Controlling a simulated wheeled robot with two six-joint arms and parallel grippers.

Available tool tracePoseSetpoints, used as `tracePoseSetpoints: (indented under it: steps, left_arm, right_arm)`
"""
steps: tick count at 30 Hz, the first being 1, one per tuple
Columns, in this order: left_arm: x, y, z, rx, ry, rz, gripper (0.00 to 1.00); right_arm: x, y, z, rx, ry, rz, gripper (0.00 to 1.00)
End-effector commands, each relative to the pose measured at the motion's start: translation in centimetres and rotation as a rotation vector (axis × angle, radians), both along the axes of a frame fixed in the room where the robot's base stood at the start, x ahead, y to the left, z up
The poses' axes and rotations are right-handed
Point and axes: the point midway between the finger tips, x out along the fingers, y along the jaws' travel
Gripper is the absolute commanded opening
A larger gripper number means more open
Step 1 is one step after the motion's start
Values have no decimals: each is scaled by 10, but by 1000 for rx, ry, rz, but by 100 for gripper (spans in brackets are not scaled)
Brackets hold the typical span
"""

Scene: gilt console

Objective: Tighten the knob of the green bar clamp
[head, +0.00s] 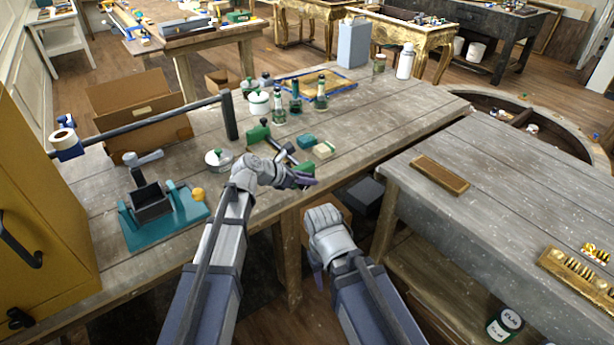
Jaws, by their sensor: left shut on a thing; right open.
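The green bar clamp (258,133) lies on the wooden workbench near its front edge, with its dark bar running toward the lower right. My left gripper (304,180) is at the clamp's near end, shut on a part of it. The held part, likely the knob, is hidden by the fingers and wrist. My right gripper (317,280) is open and empty, in front of the bench and lower than its top, fingers pointing down.
A grey bench (500,190) is at right.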

Motion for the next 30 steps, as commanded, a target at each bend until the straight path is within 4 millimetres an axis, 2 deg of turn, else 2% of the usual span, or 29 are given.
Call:
tracePoseSetpoints:
  steps: [8, 9, 12, 23, 30]
  left_arm:
    - [-2, -1, -1, 2, 3, -4, 0]
    - [-2, -1, -1, 2, 3, -4, 25]
    - [-2, -1, -1, 1, 2, -4, 36]
    - [-3, 2, 3, -1, 1, -2, 36]
    - [-16, 19, 21, -1, 1, 0, 36]
  right_arm:
    - [0, 0, 0, 0, 0, 0, 50]
    - [0, 0, 0, 0, 0, 0, 50]
    - [0, 0, 0, 0, 0, 0, 50]
    - [0, 0, 3, 0, 0, 0, 50]
    - [0, 0, 21, 0, 0, 0, 50]
